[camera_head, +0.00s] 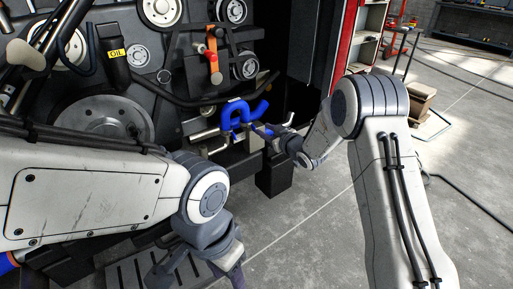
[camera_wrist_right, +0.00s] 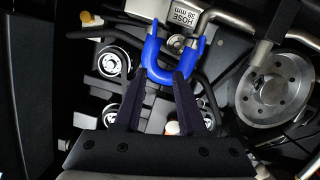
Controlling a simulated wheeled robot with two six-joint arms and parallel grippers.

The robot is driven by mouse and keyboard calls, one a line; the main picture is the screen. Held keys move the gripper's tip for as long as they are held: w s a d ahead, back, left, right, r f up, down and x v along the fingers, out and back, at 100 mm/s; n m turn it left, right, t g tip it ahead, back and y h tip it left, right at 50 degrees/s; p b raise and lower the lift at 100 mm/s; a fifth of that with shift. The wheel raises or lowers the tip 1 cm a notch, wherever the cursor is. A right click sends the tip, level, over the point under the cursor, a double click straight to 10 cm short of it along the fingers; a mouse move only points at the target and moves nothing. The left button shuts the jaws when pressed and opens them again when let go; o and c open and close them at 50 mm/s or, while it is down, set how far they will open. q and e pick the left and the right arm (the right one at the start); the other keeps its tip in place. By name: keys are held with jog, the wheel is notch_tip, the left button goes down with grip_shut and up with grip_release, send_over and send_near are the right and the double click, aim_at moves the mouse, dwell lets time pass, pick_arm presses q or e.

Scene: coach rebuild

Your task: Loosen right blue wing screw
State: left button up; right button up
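A blue U-shaped hose (camera_head: 236,106) sits on the front of the dark engine. It also shows in the right wrist view (camera_wrist_right: 161,74). My right gripper (camera_head: 262,128) is at the hose's right side. In the right wrist view my right gripper (camera_wrist_right: 158,76) has its two dark fingers apart, with the hose's curve showing between and beyond their tips. I cannot tell whether they touch it. My left gripper (camera_head: 200,272) hangs low at the front, fingers apart and empty.
A metal pipe (camera_wrist_right: 232,24) and a label reading "HOSE 38 mm" (camera_wrist_right: 187,14) are by the hose. A large grey disc (camera_head: 98,122) and an orange-red lever (camera_head: 212,62) are on the engine. Floor at right is mostly open, with a cable (camera_head: 470,198).

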aim_at(253, 127)
notch_tip(253, 127, down, 6)
jog(key=w+d+t+y+b, duration=0.1)
jog(key=d+y+b, duration=0.1)
jog(key=d, duration=0.1)
pick_arm(q)
notch_tip(253, 127, down, 6)
jog(key=shift+r+b, duration=0.2)
jog(key=shift+b, duration=0.75)
pick_arm(e)
jog(key=x, duration=1)
jog(key=shift+w+a+r+n+y, duration=0.25)
jog(key=shift+n+y, duration=0.05)
jog(key=shift+n, duration=0.1)
grip_shut()
